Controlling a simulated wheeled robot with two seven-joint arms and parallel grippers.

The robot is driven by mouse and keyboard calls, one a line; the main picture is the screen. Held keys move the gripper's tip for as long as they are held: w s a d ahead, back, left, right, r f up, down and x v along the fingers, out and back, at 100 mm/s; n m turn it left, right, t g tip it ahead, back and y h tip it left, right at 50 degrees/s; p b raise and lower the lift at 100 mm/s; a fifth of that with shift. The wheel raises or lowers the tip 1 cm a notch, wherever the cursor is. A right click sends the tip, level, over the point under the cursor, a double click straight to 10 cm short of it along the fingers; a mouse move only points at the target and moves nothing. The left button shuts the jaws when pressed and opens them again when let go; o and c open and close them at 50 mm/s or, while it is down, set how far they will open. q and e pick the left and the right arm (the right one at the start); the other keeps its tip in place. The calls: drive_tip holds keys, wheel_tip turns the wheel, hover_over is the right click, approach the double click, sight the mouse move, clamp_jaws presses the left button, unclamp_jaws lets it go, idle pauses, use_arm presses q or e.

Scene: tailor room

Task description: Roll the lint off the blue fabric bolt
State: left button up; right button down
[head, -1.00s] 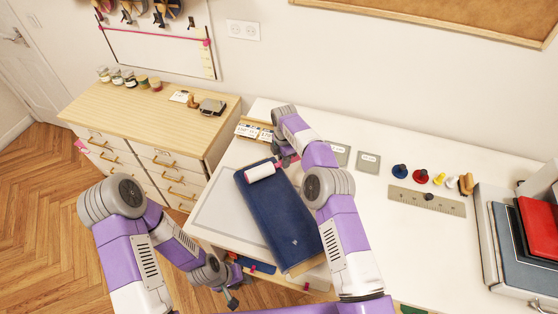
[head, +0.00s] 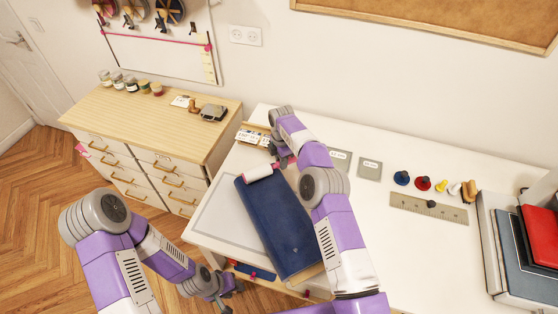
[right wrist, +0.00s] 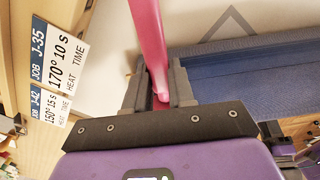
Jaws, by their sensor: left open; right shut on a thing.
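The blue fabric bolt (head: 272,222) lies lengthwise on the white table. My right gripper (head: 284,161) is shut on the pink handle of the lint roller (head: 258,173), whose white cylinder is at the bolt's far end. I cannot tell whether the cylinder touches the cloth. In the right wrist view the pink handle (right wrist: 158,60) stands between the fingers, and the blue bolt (right wrist: 250,68) is to the right; the white cylinder is out of that view. My left gripper (head: 232,288) is open and empty, low by the table's front edge. I cannot make out lint on the bolt.
Job cards (head: 252,137) stand behind the roller; one job card (right wrist: 55,60) shows large in the right wrist view. A ruler (head: 425,208) and small coloured knobs lie to the right, before a grey case (head: 492,238). A wooden-topped drawer cabinet (head: 150,122) stands left.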

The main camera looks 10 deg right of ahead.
drive_tip(key=shift+s+d, duration=0.1)
drive_tip(key=shift+s+d+b, duration=0.25)
drive_tip(key=shift+s, duration=0.45)
drive_tip(key=shift+s+d+b, duration=0.2)
drive_tip(key=shift+s, duration=0.45)
drive_tip(key=shift+s+d+b, duration=0.2)
drive_tip(key=shift+s, duration=0.5)
drive_tip(key=shift+s+d+b, duration=0.15)
drive_tip(key=shift+s+b, duration=0.05)
drive_tip(key=shift+s, duration=0.5)
drive_tip(key=shift+s, duration=0.1)
drive_tip(key=shift+s+d+b, duration=0.25)
drive_tip(key=shift+s, duration=0.45)
drive_tip(key=shift+s+d+b, duration=0.2)
drive_tip(key=shift+s, duration=0.45)
drive_tip(key=shift+s+f, duration=0.1)
drive_tip(key=shift+s+d, duration=0.2)
drive_tip(key=shift+s, duration=0.5)
drive_tip(key=shift+s+d, duration=0.2)
drive_tip(key=shift+s, duration=0.45)
